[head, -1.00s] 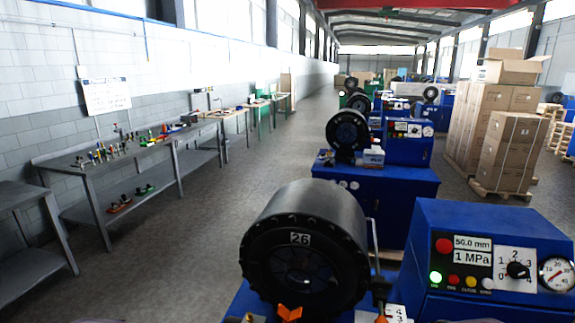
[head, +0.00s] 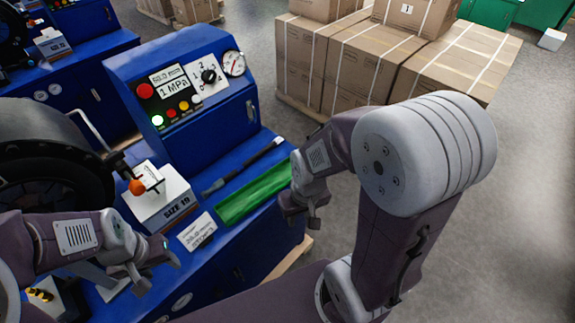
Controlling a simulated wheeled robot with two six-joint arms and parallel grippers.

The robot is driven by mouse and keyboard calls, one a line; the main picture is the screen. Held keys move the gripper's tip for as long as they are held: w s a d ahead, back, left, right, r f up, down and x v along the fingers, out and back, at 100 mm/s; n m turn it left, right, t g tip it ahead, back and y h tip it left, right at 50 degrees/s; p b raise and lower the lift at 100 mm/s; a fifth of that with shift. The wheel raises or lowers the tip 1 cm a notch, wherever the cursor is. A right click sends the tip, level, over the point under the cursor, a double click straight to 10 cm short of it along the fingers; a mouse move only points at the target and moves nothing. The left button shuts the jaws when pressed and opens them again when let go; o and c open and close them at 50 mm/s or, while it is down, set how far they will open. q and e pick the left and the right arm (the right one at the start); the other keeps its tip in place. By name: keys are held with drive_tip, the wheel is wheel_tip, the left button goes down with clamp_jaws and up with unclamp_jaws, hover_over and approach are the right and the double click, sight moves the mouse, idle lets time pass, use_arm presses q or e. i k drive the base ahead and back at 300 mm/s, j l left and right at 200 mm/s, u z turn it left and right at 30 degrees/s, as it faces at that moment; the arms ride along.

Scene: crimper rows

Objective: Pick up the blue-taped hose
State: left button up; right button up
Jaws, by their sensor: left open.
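A dark hose (head: 243,166) lies on the blue bench top in front of the control box, with a lighter metallic end at its upper right. I cannot make out blue tape on it. My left gripper (head: 152,272) is open and empty, over the bench at the lower left, apart from the hose. My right gripper (head: 303,214) looks open and empty, with its fingers apart. It is at the right end of the bench, to the right of and nearer than the hose, beside a green strip (head: 256,192).
The blue control box (head: 180,85) stands behind the hose. A white SIZE 19 box (head: 160,200) and a white label card (head: 197,231) are left of the green strip. The black crimper head (head: 50,150) is at the left. Stacked cartons (head: 350,60) stand behind; the floor at right is clear.

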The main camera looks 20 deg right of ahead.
sight(218, 184)
drive_tip(key=z, duration=0.2)
drive_tip(key=u, duration=1.4)
drive_tip(key=z, duration=1.4)
drive_tip(key=i+l+z, duration=0.1)
drive_tip(key=z, duration=0.25)
drive_tip(key=i+l+z, duration=0.1)
drive_tip(key=l+z, duration=0.25)
drive_tip(key=i+z, duration=0.15)
drive_tip(key=z, duration=0.2)
